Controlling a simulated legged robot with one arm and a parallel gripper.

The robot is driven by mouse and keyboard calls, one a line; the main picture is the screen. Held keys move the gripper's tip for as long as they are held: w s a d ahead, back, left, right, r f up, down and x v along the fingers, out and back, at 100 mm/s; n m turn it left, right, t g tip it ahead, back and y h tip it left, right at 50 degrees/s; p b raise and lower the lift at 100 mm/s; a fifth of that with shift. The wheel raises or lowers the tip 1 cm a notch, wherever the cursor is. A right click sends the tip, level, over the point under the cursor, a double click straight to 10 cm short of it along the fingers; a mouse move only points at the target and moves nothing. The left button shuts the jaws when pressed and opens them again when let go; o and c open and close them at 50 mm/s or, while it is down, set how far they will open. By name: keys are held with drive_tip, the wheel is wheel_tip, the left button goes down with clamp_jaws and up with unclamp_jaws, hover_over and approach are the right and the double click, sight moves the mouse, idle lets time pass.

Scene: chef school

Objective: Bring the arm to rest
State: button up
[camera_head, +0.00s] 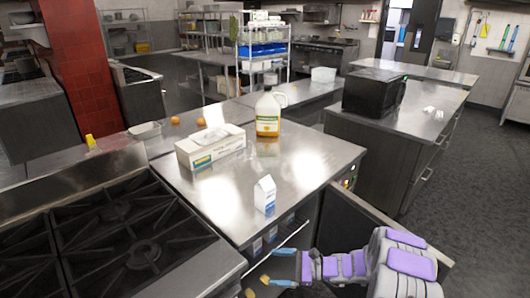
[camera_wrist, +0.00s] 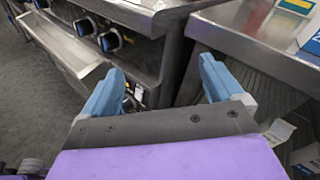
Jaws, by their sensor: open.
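My arm reaches in from the lower right of the head view, with purple and grey links. My gripper (camera_head: 272,267) is low in front of the steel counter (camera_head: 225,205), below its top. In the wrist view my gripper (camera_wrist: 160,82) has its two blue fingers wide apart, with nothing between them. Beyond the fingers are a stove front with dark knobs (camera_wrist: 108,40) and a steel counter edge (camera_wrist: 250,45). Part of the arm's base is outside the head view.
An open door panel (camera_head: 378,228) stands right beside my arm. Small cartons (camera_head: 257,245) sit inside the compartment under the counter. A milk carton (camera_head: 265,194), a white box (camera_head: 210,147) and a jug (camera_head: 268,115) stand on top. A gas stove (camera_head: 125,235) is at left.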

drive_tip(key=s+a+r+n+g+h, duration=0.25)
drive_tip(key=s+r+n, duration=0.25)
drive_tip(key=s+r, duration=0.4)
drive_tip(key=s+a+r+n+g+h, duration=0.1)
drive_tip(key=s+r+n+g+h, duration=0.5)
drive_tip(key=s, duration=0.5)
drive_tip(key=s+d+r+n+t+h, duration=0.2)
drive_tip(key=s+d, duration=0.4)
drive_tip(key=s, duration=0.4)
drive_tip(key=s+d+r+n+t+h, duration=0.2)
drive_tip(key=s+d+r+h, duration=0.2)
drive_tip(key=s, duration=0.6)
drive_tip(key=shift+s+d+n+h, duration=0.15)
drive_tip(key=shift+d+n+h, duration=0.25)
drive_tip(key=shift+d+h, duration=0.6)
drive_tip(key=shift+s+d+r, duration=0.15)
drive_tip(key=shift+s+d, duration=0.05)
drive_tip(key=shift+d, duration=0.25)
drive_tip(key=shift+c, duration=0.3)
